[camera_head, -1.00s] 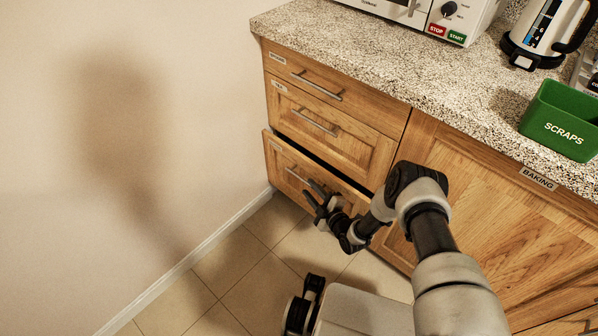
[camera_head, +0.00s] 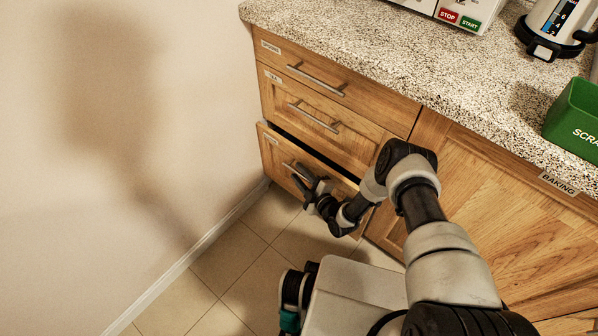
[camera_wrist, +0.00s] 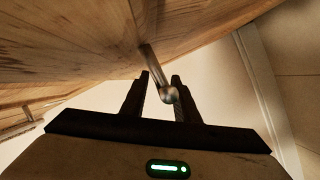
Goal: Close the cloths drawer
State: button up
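The bottom drawer (camera_head: 273,154) of the wooden cabinet stands slightly open, with a dark gap above its front. The label on it is too small to read. Its metal bar handle (camera_head: 289,167) is partly hidden behind my gripper (camera_head: 307,184), which is at the drawer front. In the wrist view, my gripper (camera_wrist: 160,79) has its two dark fingers apart, and the end of the handle (camera_wrist: 155,66) shows between them. I cannot tell whether a finger touches the handle. My arm hides the right part of the drawer.
Two closed drawers, the top one (camera_head: 350,98) and the middle one (camera_head: 345,145), sit above. A cabinet door (camera_head: 480,190) is to the right under the speckled counter (camera_head: 400,45). A plain wall (camera_head: 130,120) stands close on the left. Tiled floor (camera_head: 225,262) lies in front.

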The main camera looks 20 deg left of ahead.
aim_at(311, 170)
grip_shut()
jog(key=shift+w+d+r, duration=0.1)
jog(key=shift+w+d, duration=0.2)
jog(key=shift+w, duration=0.4)
jog(key=shift+w+d+f, duration=0.1)
jog(key=shift+w+d, duration=0.2)
jog(key=shift+w, duration=0.4)
jog(key=shift+w+d+r, duration=0.1)
jog(key=shift+w+d, duration=0.2)
jog(key=shift+w, duration=0.4)
grip_release()
